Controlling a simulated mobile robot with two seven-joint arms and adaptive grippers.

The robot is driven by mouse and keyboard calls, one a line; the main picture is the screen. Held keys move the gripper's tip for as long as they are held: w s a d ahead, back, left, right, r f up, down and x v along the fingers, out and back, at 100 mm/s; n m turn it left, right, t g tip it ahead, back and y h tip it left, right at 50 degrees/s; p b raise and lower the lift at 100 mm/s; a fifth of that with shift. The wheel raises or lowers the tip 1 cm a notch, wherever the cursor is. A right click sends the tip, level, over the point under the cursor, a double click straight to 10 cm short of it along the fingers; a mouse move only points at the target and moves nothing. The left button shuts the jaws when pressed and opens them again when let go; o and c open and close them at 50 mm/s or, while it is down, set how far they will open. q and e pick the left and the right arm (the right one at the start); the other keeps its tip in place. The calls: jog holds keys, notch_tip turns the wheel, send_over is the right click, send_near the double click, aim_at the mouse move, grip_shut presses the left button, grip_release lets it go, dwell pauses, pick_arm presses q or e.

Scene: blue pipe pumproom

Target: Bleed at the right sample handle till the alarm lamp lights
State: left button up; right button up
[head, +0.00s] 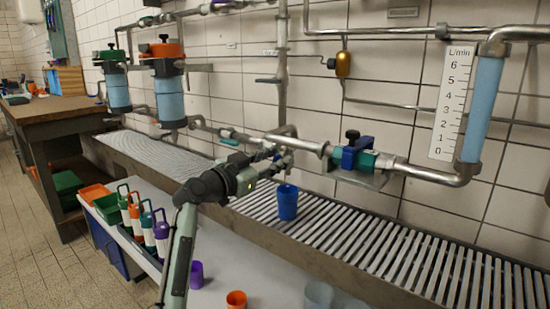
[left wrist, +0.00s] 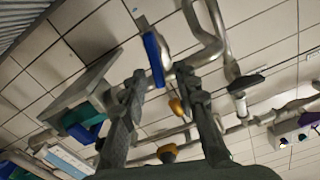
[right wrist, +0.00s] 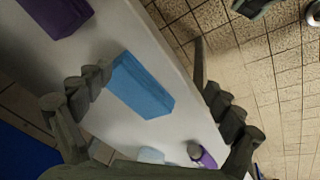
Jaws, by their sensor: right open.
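My left gripper (head: 275,160) is at the pipe run above the drain grating. In the left wrist view its two fingers (left wrist: 160,76) are apart. A flat blue handle (left wrist: 154,58) on the pipework shows in the gap between the fingertips; I see no clear contact. In the head view the gripper hides this spot. A green handle (head: 230,142) sits further left on the pipe. A dull amber bulb-like fitting (head: 343,64), perhaps the alarm lamp, hangs on the wall and shows no clear glow. My right gripper (right wrist: 155,80) is open over the bench.
A blue cup (head: 288,202) stands on the grating (head: 365,245). A blue-and-green valve (head: 352,154) and an L/min gauge (head: 450,105) are to the right. A light-blue block (right wrist: 143,87) lies on the white bench (head: 235,275) under my right gripper. Cups and several handled bottles stand there.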

pick_arm(q)
jog(key=shift+w+d, duration=0.1)
jog(key=shift+w, duration=0.05)
pick_arm(e)
jog(key=shift+w, duration=0.2)
pick_arm(q)
grip_shut()
pick_arm(e)
jog(key=shift+d+r, duration=0.1)
jog(key=shift+d, duration=0.15)
pick_arm(q)
jog(key=shift+f, duration=0.1)
